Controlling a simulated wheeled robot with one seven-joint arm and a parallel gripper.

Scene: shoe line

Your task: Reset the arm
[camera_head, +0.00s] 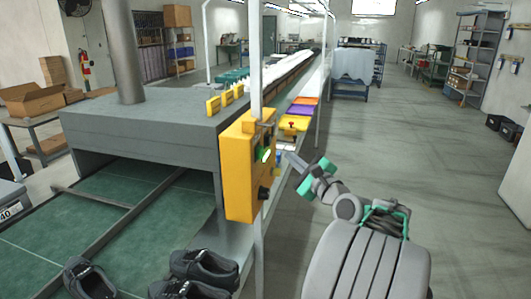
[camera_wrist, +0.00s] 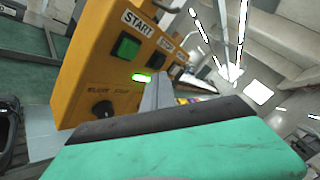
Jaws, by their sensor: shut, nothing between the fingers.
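My gripper (camera_head: 292,160) is stretched out toward the yellow control box (camera_head: 240,175) on the post. Its grey fingers are together with nothing between them. In the wrist view the yellow box (camera_wrist: 85,70) fills the upper left, with a green START button (camera_wrist: 126,46), a second labelled dark button (camera_wrist: 158,58), a lit green lamp (camera_wrist: 141,77) and a black knob (camera_wrist: 102,109). The grey fingertips (camera_wrist: 158,92) lie in front of the box's right part. I cannot tell whether they touch it. The green gripper body (camera_wrist: 190,150) covers the lower wrist view.
Black shoes (camera_head: 205,268) lie on the green conveyor (camera_head: 130,195) at lower left, beside a grey machine housing (camera_head: 140,125). A white post (camera_head: 257,80) carries the box. Coloured bins (camera_head: 300,112) line the conveyor behind my gripper. The floor (camera_head: 430,150) to the right is open.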

